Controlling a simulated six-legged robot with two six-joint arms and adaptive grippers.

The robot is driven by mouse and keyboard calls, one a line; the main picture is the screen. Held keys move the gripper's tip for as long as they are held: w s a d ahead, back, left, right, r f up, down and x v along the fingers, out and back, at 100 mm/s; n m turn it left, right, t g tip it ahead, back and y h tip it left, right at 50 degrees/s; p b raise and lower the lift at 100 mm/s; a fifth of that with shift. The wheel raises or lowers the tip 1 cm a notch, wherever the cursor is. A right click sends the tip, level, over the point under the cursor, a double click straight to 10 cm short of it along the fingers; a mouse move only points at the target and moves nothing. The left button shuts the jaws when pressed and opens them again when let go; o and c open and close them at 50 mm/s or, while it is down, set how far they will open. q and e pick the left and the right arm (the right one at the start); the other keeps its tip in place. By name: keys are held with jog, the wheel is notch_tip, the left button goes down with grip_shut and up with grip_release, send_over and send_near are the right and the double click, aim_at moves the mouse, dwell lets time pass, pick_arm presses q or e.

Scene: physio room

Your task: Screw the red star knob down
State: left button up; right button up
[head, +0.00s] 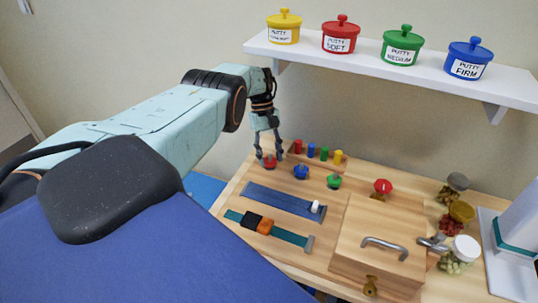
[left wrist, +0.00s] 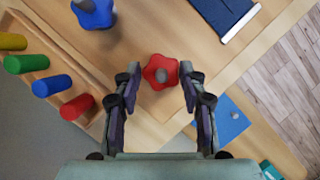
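The red star knob (head: 269,161) sits low on the wooden board at its far left corner. My left gripper (head: 268,152) points down over the knob. In the left wrist view my left gripper (left wrist: 160,80) has its two fingers apart, one on each side of the knob, with small gaps visible. Whether the fingertips are level with the knob cannot be told. My right gripper is not in view.
A blue star knob (head: 301,172) and a green star knob (head: 334,181) stand to the right. Behind are several coloured pegs (head: 324,153) in a wooden rack. A wooden box (head: 375,240) with a metal handle stands at the right. A shelf (head: 400,65) with putty pots hangs above.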

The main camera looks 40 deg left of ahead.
pick_arm(q)
jog(key=o, duration=0.4)
jog(key=shift+s+d+r, duration=0.1)
jog(key=shift+r, duration=0.05)
jog(key=shift+f, duration=0.2)
